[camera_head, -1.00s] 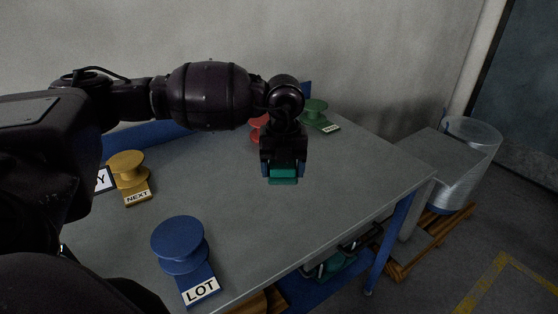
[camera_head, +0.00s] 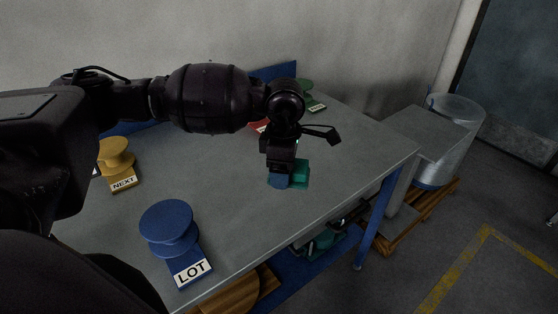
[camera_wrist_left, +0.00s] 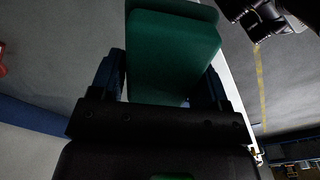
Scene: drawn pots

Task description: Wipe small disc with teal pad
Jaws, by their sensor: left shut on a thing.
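My left gripper (camera_head: 288,178) is shut on the teal pad (camera_head: 300,172), over the right part of the grey table. In the left wrist view the pad (camera_wrist_left: 172,50) is a thick green-teal block between the blue-edged fingers. I cannot tell whether its underside touches the table. I cannot make out a separate small disc; the pad and gripper hide the surface beneath them. Spool-like pieces with round tops stand on the table: a blue one (camera_head: 166,219) labelled LOT, a yellow one (camera_head: 115,151) labelled NEXT, a partly hidden red one (camera_head: 256,126) and a green one (camera_head: 305,86).
The grey table (camera_head: 225,220) is bare between the blue spool and my gripper. Its front edge runs close to the pad. Dark machinery shows at the wrist view's upper right.

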